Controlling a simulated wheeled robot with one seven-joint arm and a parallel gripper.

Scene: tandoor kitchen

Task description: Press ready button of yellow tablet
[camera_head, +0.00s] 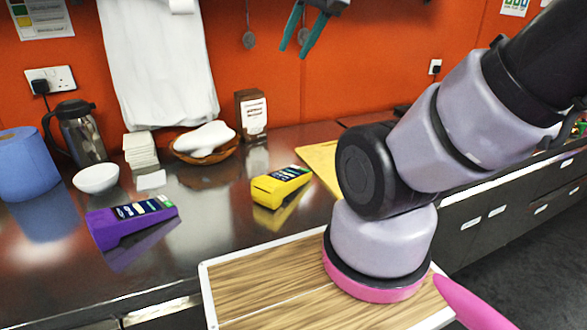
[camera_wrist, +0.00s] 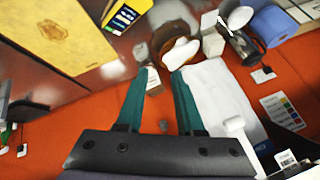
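The yellow tablet (camera_head: 272,190), a card-terminal-like device with a dark screen, lies on the dark steel counter left of a yellow board. It also shows at the top of the wrist view (camera_wrist: 138,7), cut off by the edge. Its screen shows coloured patches, too small to read. My gripper (camera_head: 295,48) has teal fingers and hangs high by the orange wall, above and behind the tablet and well apart from it. In the wrist view my gripper (camera_wrist: 160,72) has its fingers spread with nothing between them.
A purple tablet (camera_head: 115,232) lies to the left on the counter. Behind stand a basket (camera_head: 200,158) with a white item, a brown box (camera_head: 251,115), a steel jug (camera_head: 80,132), a white bowl (camera_head: 96,178) and a blue roll (camera_head: 25,165). A white cloth (camera_head: 160,60) hangs on the wall.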

